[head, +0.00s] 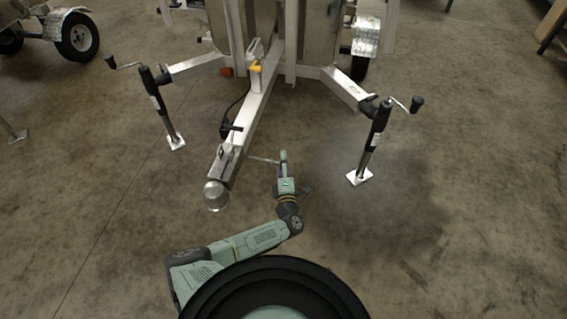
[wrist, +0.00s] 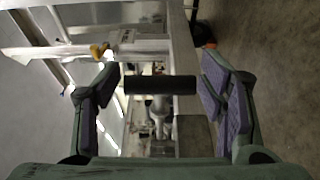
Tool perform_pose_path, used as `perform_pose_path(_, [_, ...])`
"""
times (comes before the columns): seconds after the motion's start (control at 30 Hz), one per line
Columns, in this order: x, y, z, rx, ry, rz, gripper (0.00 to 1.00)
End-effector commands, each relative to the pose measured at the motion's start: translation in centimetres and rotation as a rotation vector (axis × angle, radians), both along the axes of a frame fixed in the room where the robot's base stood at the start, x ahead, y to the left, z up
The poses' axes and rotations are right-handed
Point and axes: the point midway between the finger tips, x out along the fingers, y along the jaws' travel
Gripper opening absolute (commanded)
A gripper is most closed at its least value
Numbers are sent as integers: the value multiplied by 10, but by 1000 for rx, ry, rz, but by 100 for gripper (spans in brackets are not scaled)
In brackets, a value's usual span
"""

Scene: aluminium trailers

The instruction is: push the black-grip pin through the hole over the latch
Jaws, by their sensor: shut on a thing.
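My gripper (head: 283,158) is low over the floor, just right of the trailer's coupler (head: 215,194). The pin's thin bright shaft (head: 262,160) points left from my gripper towards the latch (head: 227,156) on top of the coupler. The shaft's tip is close to the latch, apart from it or just touching; I cannot tell which. The hole is too small to make out.
The aluminium drawbar (head: 250,115) runs back to the trailer, with a yellow part (head: 256,67) on it and a black handle with a cable (head: 231,129). Jack stands (head: 160,105) and (head: 376,140) are on both sides. Floor right of my gripper is clear.

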Motion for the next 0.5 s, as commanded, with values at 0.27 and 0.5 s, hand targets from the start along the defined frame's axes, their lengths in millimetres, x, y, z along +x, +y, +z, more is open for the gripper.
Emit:
perform_pose_path(0.27, [5,16,1,0,0,1,35])
perform_pose_path(0.5, [12,38,1,1,0,0,35])
